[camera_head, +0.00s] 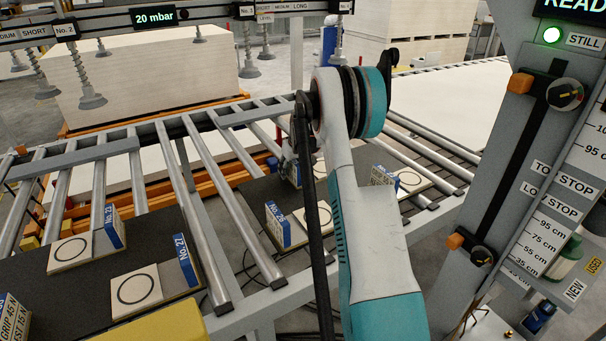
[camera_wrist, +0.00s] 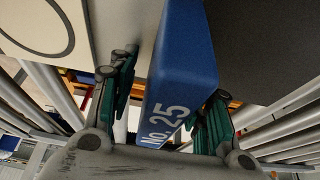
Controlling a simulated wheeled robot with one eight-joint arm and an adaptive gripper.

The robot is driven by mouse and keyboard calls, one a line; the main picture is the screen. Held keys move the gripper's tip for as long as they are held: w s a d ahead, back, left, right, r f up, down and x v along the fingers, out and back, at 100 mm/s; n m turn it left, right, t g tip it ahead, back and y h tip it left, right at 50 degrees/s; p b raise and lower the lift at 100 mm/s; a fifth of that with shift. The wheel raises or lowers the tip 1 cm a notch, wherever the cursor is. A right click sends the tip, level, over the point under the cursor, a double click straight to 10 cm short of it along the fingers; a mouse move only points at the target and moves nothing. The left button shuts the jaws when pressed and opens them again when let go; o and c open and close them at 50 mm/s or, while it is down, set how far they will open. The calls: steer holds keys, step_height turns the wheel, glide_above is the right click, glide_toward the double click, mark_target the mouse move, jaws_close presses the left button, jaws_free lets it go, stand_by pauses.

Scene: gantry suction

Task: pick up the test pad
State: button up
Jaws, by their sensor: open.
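The test pads are pale square plates with a black ring and a blue numbered block on one edge. In the wrist view, the blue block (camera_wrist: 182,75) marked No. 25 lies between the two green-padded fingers of my gripper (camera_wrist: 172,85), which is open. A narrow gap shows beside the left finger; the right finger is close to the block, and I cannot tell whether it touches. Its pale plate (camera_wrist: 85,30) with part of the ring lies at upper left. In the head view, my arm mostly hides the gripper (camera_head: 290,165) and the pad there.
Other pads, including No. 27 (camera_head: 137,290), lie on dark boards (camera_head: 60,275) over the roller conveyor (camera_head: 225,240). Another pad (camera_head: 410,180) lies right of my arm. A suction-cup rail (camera_head: 215,12) hangs behind. A post with levers and a centimetre scale (camera_head: 515,150) stands at right.

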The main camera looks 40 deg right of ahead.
steer(key=shift+f, duration=0.1)
stand_by(0.4)
jaws_close()
steer(key=shift+r, duration=0.2)
